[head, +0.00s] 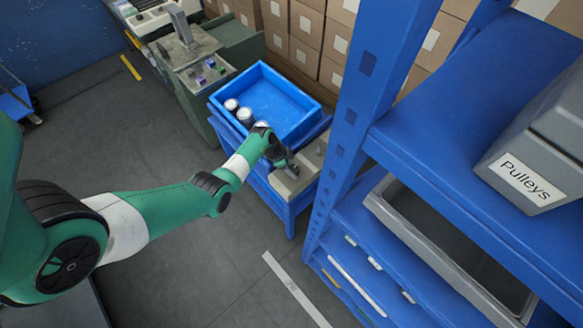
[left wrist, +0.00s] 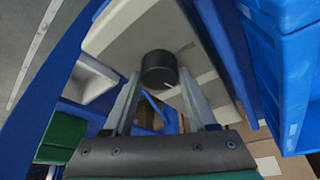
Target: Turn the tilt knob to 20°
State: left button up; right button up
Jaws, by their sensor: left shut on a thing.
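The tilt knob (left wrist: 159,68) is a dark round knob on a beige panel (left wrist: 120,35) in the left wrist view. My left gripper (left wrist: 160,82) is shut on the knob, one finger on each side of it. In the head view the same gripper (head: 287,168) reaches down onto the beige panel (head: 308,172) at the front of the blue stand. The knob is hidden there behind the gripper. A short thin dark mark shows on the panel beside the knob in the left wrist view. No readable degree scale shows. My right gripper is in neither view.
A tall blue rack (head: 365,100) stands close on the right, with a grey Pulleys box (head: 540,140). A green-grey machine (head: 190,65) stands behind left. Open floor lies in front.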

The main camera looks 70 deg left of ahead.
pick_arm(q)
jog(key=shift+a+m+h, duration=0.1)
jog(key=shift+m+h, duration=0.2)
jog(key=shift+m, duration=0.5)
jog(key=shift+m+h+b, duration=0.3)
jog(key=shift+m+b, duration=0.15)
jog(key=shift+m, duration=0.45)
jog(key=m+b, duration=0.1)
jog(key=m+h+b, duration=0.1)
jog(key=shift+w+a+f+m+g, duration=0.1)
jog(key=shift+f+m+g, duration=0.1)
jog(key=shift+m+g, duration=0.15)
jog(key=m+b, duration=0.2)
jog(key=m+g+b, duration=0.1)
jog(key=m+b, duration=0.1)
jog(key=b, duration=0.1)
jog(key=m+g+h+b, duration=0.1)
jog(key=m+b, duration=0.1)
jog(key=b, duration=0.1)
jog(key=shift+w+f, duration=0.15)
jog(key=shift+f, duration=0.1)
jog(key=m+g+b, duration=0.2)
jog(key=m+b, duration=0.3)
jog(key=b, duration=0.6)
jog(key=shift+w+r, duration=0.1)
jog(key=shift+r+m+b, duration=0.2)
jog(key=shift+m+b, duration=0.05)
jog(key=shift+b, duration=0.25)
